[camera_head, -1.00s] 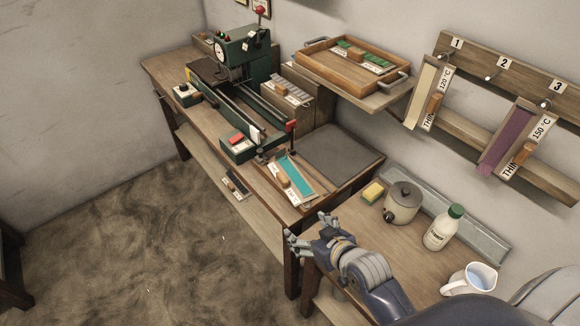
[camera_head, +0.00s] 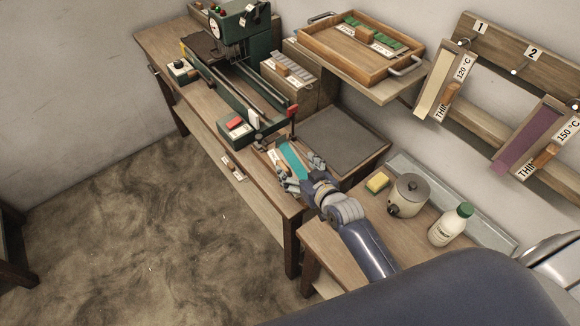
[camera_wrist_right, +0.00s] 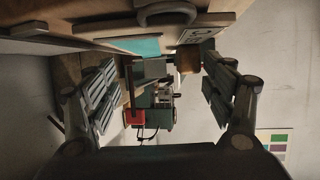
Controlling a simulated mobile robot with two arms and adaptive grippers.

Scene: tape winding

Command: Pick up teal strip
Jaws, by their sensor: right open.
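The teal strip (camera_head: 294,159) lies in a small wooden tray (camera_head: 260,161) at the near end of the workbench, beside a wooden block and a white label. My right gripper (camera_head: 299,171) is open, at the near end of the strip, and its fingers hide part of the tray and label. I cannot tell its height above the strip. In the right wrist view the strip shows as a teal patch (camera_wrist_right: 138,47) beyond and between the open fingers, with nothing held. My left gripper is not in view.
A green machine (camera_head: 240,35) with a long rail stands behind the tray. A dark grey mat (camera_head: 345,140) lies to the right. A yellow sponge (camera_head: 377,182), a lidded pot (camera_head: 407,196) and a green-capped bottle (camera_head: 451,224) stand on the side table. A shelf tray (camera_head: 352,66) is above.

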